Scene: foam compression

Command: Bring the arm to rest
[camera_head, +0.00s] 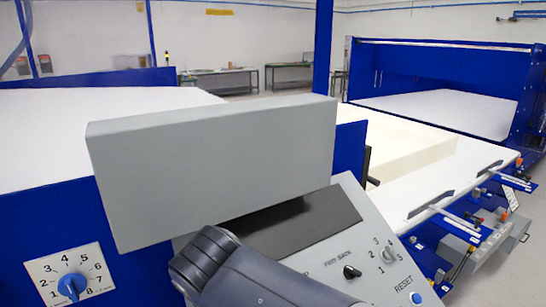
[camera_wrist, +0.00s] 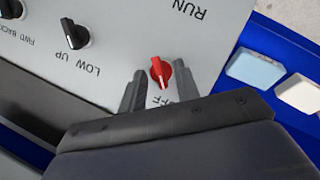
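My gripper (camera_wrist: 160,84) shows in the wrist view, with its two dark fingers apart. A red rotary knob (camera_wrist: 160,72) on the light grey control panel (camera_wrist: 120,30) lies between the fingertips in the picture. I see gaps on both sides of the knob, and the fingers do not appear to close on it. The label by the knob is partly hidden, and RUN is printed above it. In the head view my dark arm (camera_head: 235,270) crosses the bottom over the panel (camera_head: 340,210). My gripper and the red knob are hidden there.
A grey box-shaped housing (camera_head: 215,165) stands over the panel. A numbered blue dial (camera_head: 71,286) is at lower left. A black selector (camera_head: 351,272) and a blue RESET button (camera_head: 416,297) sit on the panel. A cream foam block (camera_head: 415,150) lies on the white table (camera_head: 455,170) behind.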

